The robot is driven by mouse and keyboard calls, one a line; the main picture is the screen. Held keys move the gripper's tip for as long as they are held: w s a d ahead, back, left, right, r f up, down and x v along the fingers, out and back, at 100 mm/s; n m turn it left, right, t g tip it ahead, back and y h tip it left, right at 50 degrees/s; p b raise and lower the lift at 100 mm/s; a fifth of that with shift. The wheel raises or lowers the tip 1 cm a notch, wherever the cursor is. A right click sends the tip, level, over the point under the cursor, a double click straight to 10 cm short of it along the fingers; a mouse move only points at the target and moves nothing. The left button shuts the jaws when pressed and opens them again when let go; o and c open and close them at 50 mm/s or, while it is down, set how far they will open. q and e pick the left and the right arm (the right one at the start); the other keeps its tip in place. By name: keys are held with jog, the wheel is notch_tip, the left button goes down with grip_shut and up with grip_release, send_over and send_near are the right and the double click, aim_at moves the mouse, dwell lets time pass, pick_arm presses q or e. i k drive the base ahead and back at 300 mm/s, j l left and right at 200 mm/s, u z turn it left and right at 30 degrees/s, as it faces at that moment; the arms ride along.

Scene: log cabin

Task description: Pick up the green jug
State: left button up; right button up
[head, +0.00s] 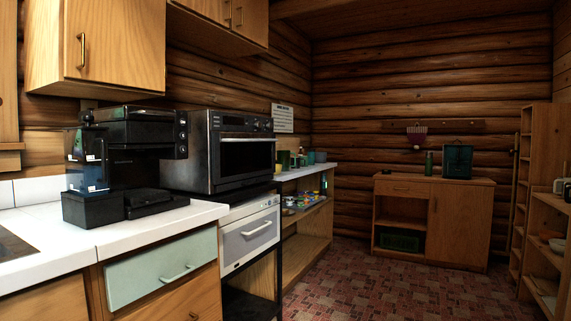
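Neither of my grippers shows in the head view. Several small green vessels stand on the far white counter, past the microwave. One is a dark green upright vessel (284,160), partly beside the microwave's right edge; a teal cup (320,157) stands at the counter's right end. A slim green bottle-like vessel (429,163) stands upright on the wooden cabinet (434,181) at the back wall. All are far off and small, so I cannot tell which is the green jug; no handle or spout is clear.
A black coffee machine (123,165) and a microwave (230,151) fill the near left counter. A dark teal box (458,161) stands on the back cabinet. Wooden shelves (545,222) line the right side. The patterned red floor (365,284) between is clear.

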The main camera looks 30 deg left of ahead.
aim_at(283, 156)
jog(key=u, duration=0.55)
jog(key=i+l+u, duration=0.2)
jog(key=i+u, duration=0.25)
jog(key=i+l+u, duration=0.35)
jog(key=i+u, duration=0.15)
jog(key=i+l, duration=0.4)
jog(key=i+l+u, duration=0.1)
jog(key=i+l, duration=0.75)
jog(key=l, duration=0.2)
jog(key=u, duration=0.05)
